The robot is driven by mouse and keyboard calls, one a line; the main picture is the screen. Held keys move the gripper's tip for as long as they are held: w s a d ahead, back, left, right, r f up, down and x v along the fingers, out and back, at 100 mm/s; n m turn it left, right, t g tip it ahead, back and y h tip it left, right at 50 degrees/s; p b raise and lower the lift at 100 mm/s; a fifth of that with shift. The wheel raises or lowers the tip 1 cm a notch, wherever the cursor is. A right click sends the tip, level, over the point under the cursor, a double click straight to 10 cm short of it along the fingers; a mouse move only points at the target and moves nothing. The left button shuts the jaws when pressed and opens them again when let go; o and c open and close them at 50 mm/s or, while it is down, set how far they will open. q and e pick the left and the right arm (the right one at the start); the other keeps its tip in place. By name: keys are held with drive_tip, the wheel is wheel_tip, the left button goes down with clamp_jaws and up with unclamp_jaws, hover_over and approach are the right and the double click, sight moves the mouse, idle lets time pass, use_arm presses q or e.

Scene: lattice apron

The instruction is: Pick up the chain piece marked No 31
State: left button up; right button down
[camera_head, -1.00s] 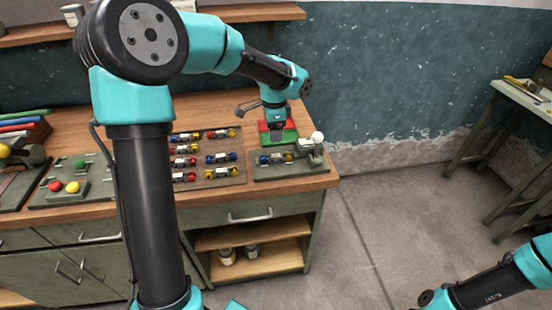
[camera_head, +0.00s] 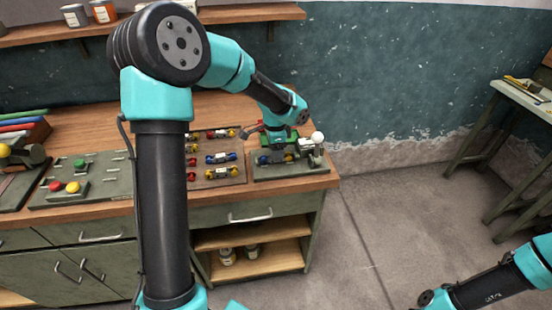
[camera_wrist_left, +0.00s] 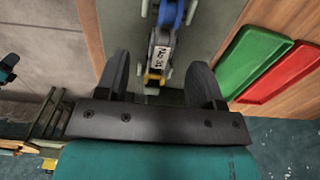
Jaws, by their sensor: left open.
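The chain piece marked No 31 (camera_wrist_left: 161,55) shows in the left wrist view with a white label, blue at one end and yellow at the other. It lies on a grey-green fixture (camera_head: 292,170) at the right end of the bench. My left gripper (camera_wrist_left: 160,62) is open, with one finger on each side of the piece's yellow end. I cannot tell whether the fingers touch it. In the head view my left gripper (camera_head: 277,143) is low over the fixture and hides part of the piece. My right gripper is out of view.
A green tray (camera_wrist_left: 247,62) and a red tray (camera_wrist_left: 282,72) lie beside the fixture. A lever with a white knob (camera_head: 317,137) stands at its right. A board with several similar pieces (camera_head: 226,182) is to the left. A panel with coloured buttons (camera_head: 100,190) is farther left.

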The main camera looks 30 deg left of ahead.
use_arm(q)
wheel_tip(320, 180, down, 3)
drive_tip(key=shift+w+f, duration=0.1)
drive_tip(key=shift+f, duration=0.1)
idle(0.4)
drive_tip(key=c, duration=1.1)
drive_tip(key=shift+r, duration=1.7)
drive_tip(key=shift+s+d+r, duration=0.15)
drive_tip(key=shift+s+d, duration=0.1)
drive_tip(key=s+d, duration=0.2)
drive_tip(key=s, duration=0.2)
drive_tip(key=s+d+r, duration=0.1)
drive_tip(key=s+d, duration=0.2)
drive_tip(key=s, duration=0.1)
drive_tip(key=s+d, duration=0.3)
drive_tip(key=s, duration=0.2)
drive_tip(key=shift+s+r, duration=0.1)
drive_tip(key=shift+r, duration=0.05)
